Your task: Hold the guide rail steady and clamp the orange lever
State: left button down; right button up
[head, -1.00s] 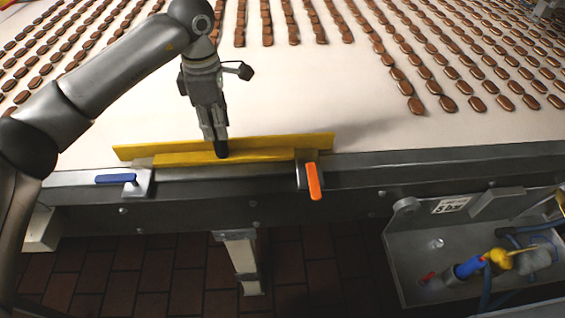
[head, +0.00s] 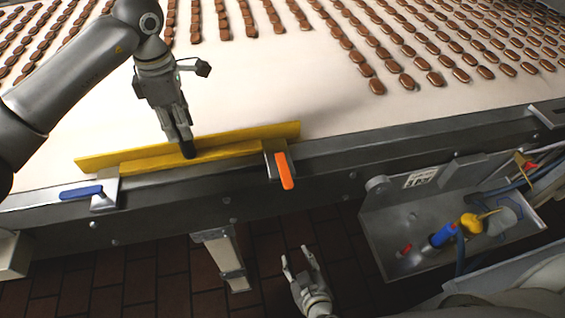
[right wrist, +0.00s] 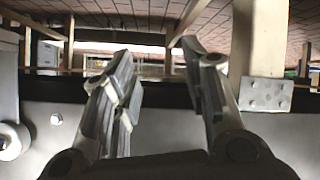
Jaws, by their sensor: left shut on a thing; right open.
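The yellow guide rail (head: 240,139) lies along the near edge of the conveyor in the head view. My left gripper (head: 188,152) is shut on the rail near its middle. The orange lever (head: 285,171) is on a clamp at the rail's right part and points down over the conveyor's side. A blue lever (head: 82,192) on the left clamp lies roughly along the edge. My right gripper (head: 300,262) is open and empty, below and apart from the orange lever. Its open fingers also show in the right wrist view (right wrist: 160,95); neither lever is visible there.
The white conveyor belt (head: 330,100) carries rows of brown biscuits behind the rail. A metal tray (head: 400,222) with a blue and yellow tool (head: 455,236) sits at the right. A support leg (head: 222,262) stands below the conveyor over a brick floor.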

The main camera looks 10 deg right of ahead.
notch_tip(320, 180, up, 11)
jog(key=w+a+m+t, duration=0.1)
jog(key=w+a+t, duration=0.1)
jog(key=t, duration=0.1)
jog(key=m+t, duration=0.3)
send_near(279, 153)
jog(key=s, duration=0.5)
jog(key=shift+w+f, duration=0.25)
jog(key=shift+w, duration=0.05)
jog(key=w, duration=1.1)
jog(key=shift+w, duration=0.2)
jog(key=shift+f, duration=0.1)
grip_shut()
